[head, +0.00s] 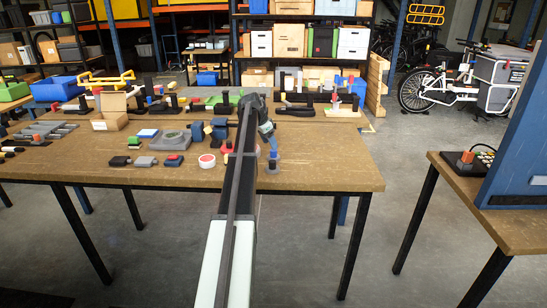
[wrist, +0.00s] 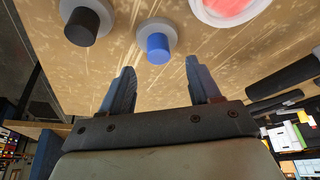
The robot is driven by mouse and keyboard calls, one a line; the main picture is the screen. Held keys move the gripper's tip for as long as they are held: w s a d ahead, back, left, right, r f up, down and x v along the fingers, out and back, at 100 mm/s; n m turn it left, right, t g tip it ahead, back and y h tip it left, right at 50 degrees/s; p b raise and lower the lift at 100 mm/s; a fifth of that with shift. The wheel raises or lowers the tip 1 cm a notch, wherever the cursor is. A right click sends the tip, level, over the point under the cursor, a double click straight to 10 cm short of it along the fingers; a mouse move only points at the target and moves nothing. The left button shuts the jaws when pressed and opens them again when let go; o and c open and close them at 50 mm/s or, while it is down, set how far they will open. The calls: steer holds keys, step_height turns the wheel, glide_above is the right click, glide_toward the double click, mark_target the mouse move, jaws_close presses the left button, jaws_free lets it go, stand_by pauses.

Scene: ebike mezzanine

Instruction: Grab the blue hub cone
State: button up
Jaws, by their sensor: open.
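The blue hub cone (wrist: 157,46) is a short blue cylinder on a pale grey round flange. It stands on the wooden table, beyond my fingertips and between their lines in the wrist view. My gripper (wrist: 160,80) is open, with nothing between its two blue-grey fingers. In the head view my gripper (head: 271,142) points down over the right part of the table, close to the blue hub cone (head: 273,155), which shows small there. A similar black cone (wrist: 82,26) on a grey flange stands beside the blue one, to its left in the wrist view.
A red disc with a white rim (wrist: 228,7) lies near the blue cone. A white-and-red roll (head: 207,161) and several small parts lie left of my arm. The table's (head: 330,178) right front area is clear. Black parts stand along its back.

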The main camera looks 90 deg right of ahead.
mark_target(274, 154)
steer(key=shift+x, duration=2.75)
steer(key=shift+a, duration=0.15)
steer(key=shift+c, duration=0.2)
steer(key=c, duration=1.1)
